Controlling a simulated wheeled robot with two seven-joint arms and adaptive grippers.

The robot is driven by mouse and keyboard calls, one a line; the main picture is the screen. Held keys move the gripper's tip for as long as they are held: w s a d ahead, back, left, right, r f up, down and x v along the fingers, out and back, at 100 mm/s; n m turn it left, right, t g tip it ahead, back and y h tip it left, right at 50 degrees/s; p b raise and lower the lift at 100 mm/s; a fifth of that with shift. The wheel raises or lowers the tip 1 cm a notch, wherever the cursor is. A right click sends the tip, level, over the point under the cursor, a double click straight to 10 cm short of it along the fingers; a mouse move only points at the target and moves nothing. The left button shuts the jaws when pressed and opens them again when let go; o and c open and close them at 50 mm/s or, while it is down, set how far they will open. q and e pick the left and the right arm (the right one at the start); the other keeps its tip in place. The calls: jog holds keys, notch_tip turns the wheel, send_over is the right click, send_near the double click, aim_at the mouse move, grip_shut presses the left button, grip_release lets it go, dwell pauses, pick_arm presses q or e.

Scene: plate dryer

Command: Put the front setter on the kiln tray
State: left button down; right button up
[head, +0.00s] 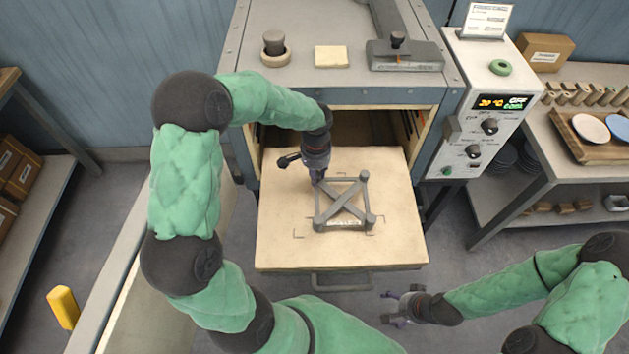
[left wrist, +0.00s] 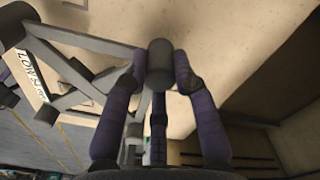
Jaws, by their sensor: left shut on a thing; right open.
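The setter (head: 343,205) is a grey square frame with crossed bars and round corner posts. It is over the middle of the pale kiln tray (head: 280,240), inside dark corner marks; I cannot tell whether it touches the tray. My left gripper (head: 318,180) is shut on the setter's far-left corner post. In the left wrist view the gripper (left wrist: 160,75) has its purple fingers around that grey post, and the setter (left wrist: 85,75) extends to the left with a white label. My right gripper (head: 392,308) is open and empty, low in front of the tray's right side.
The kiln (head: 335,95) stands open behind the tray, with its control panel (head: 488,120) at right. A tray handle (head: 342,281) sticks out in front. A bench at right holds a wooden rack with plates (head: 590,127). A yellow post (head: 63,307) stands at lower left.

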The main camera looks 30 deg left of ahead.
pick_arm(q)
jog(key=f, duration=0.2)
jog(key=f+b, duration=0.1)
jog(key=shift+a+f, duration=0.2)
jog(key=shift+f, duration=0.2)
jog(key=shift+r, duration=0.1)
jog(key=shift+s, duration=0.1)
jog(key=c, duration=1)
grip_release()
notch_tip(320, 180, up, 12)
jog(key=p, duration=0.3)
